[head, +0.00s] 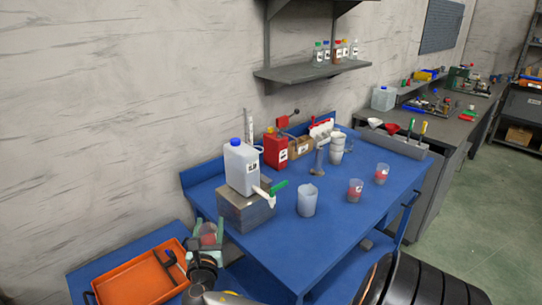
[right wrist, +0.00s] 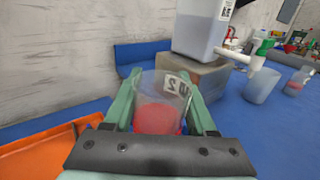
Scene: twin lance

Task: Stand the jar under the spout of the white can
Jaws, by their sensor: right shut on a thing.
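My right gripper (head: 206,233) is shut on a clear jar (head: 208,239) with red contents, above the near left corner by the orange tray. In the right wrist view the jar (right wrist: 160,105) stands upright between the green fingers, with a dark-lettered label near its rim. The white can (head: 240,165) has a blue cap and sits on a metal block (head: 245,207). It also shows in the right wrist view (right wrist: 198,35). Its white spout (head: 264,196) with a green tap handle points right, over the table. The jar is left of the block, apart from the spout. My left gripper is not in view.
A frosted beaker (head: 307,201) stands on the blue table (head: 330,225) just right of the spout. Two cups with red contents (head: 355,190) (head: 382,174) stand farther right. A red can (head: 276,149) is behind. An orange tray (head: 135,280) lies at lower left.

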